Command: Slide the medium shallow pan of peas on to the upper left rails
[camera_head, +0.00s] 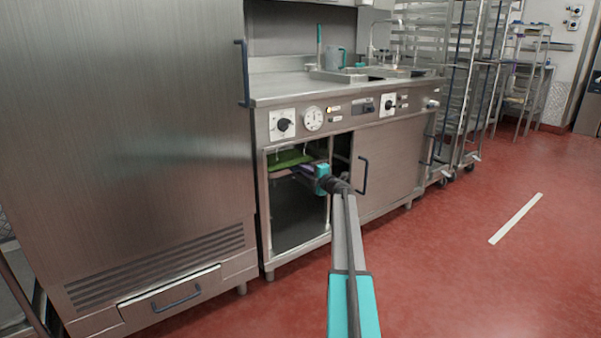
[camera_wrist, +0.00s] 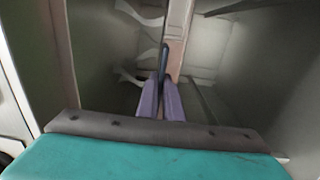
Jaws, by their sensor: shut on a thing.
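The pan of peas (camera_head: 290,158) shows as a green surface high inside the open left bay of the counter (camera_head: 300,215). It lies roughly level, near the top of the opening. My gripper (camera_head: 303,170) reaches in from the front right, its purple fingers at the pan's near side. In the wrist view my gripper (camera_wrist: 163,85) has its fingers close together on a thin edge, which I take to be the pan's. The peas cannot be made out there. The pan's far end and its contact with the rails are hidden.
A closed door (camera_head: 385,172) with a dark handle stands right of the open bay. A tall steel cabinet (camera_head: 130,130) stands close on the left. The counter top (camera_head: 290,88) is above the bay. Red floor (camera_head: 450,260) is clear at the right.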

